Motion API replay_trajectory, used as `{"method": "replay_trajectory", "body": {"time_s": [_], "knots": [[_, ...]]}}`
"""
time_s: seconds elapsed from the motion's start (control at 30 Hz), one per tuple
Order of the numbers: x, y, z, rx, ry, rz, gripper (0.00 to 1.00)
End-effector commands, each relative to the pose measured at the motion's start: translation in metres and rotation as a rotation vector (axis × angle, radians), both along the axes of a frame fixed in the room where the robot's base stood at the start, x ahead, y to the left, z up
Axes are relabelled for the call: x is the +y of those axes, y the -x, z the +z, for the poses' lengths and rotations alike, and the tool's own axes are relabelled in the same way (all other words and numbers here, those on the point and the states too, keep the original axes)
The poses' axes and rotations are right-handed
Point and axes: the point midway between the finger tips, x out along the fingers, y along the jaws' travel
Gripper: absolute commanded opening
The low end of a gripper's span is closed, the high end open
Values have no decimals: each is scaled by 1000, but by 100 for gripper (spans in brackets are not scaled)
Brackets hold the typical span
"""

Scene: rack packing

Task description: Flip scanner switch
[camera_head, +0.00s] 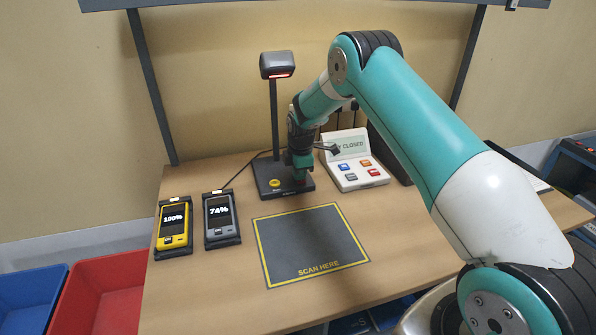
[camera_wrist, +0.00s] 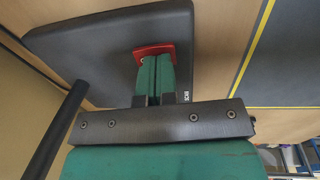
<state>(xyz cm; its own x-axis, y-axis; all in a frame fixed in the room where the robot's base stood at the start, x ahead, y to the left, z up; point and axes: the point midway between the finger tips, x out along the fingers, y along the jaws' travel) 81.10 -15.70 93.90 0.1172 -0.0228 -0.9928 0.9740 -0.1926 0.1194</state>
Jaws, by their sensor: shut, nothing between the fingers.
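The scanner stands on the table with a dark base (camera_head: 270,191), a thin post and a head (camera_head: 277,65) that shows a red light strip. A yellow round button (camera_head: 274,183) is on the left of the base. In the wrist view a red switch (camera_wrist: 154,49) sits on the dark base (camera_wrist: 110,38). My gripper (camera_wrist: 155,60) is shut and empty, pointing down, with its fingertips at the red switch and partly covering it. Whether they press on it I cannot tell. In the head view my gripper (camera_head: 300,177) is over the right part of the base.
A white panel (camera_head: 345,183) with coloured buttons and a "CLOSED" sign stands right of the scanner base. A dark "SCAN HERE" mat (camera_head: 310,245) lies in front, empty. Two handhelds, yellow (camera_head: 174,228) and grey (camera_head: 220,220), sit at left. Red and blue bins (camera_head: 100,285) are beside the table.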

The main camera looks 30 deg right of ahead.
Motion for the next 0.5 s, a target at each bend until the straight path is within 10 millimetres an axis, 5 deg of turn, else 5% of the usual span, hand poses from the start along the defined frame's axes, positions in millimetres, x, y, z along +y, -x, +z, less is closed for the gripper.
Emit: {"method": "replay_trajectory", "body": {"time_s": [0.27,0.5], "knots": [[0,-1,6,-2,0,0,0],[4,2,50,-1,1,4,0]]}}
